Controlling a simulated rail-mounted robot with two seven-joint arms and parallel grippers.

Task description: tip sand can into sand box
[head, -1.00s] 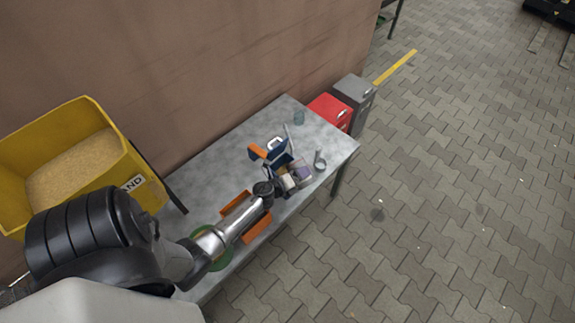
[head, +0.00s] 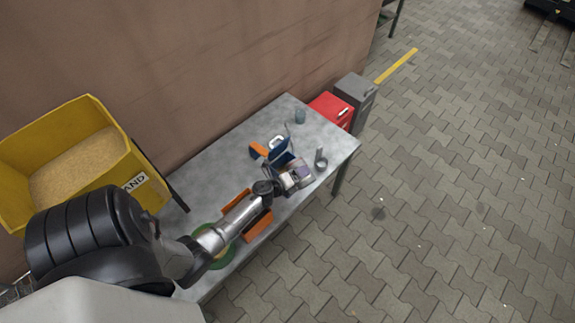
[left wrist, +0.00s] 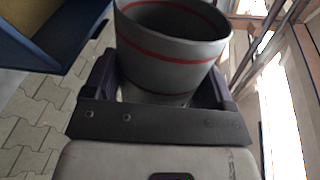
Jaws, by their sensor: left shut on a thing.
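The yellow sand box (head: 62,122), with pale sand inside and a partly hidden label, stands at the left of the head view. My left gripper (head: 306,172) is over the right end of the grey table, well to the right of the box. In the left wrist view the sand can (left wrist: 172,50), grey with red bands and a wide mouth, sits between the fingers of my left gripper (left wrist: 158,92), which is shut on it. The can (head: 321,159) is small in the head view; I cannot tell whether it touches the table. My right gripper is not in view.
Paved floor at right is open.

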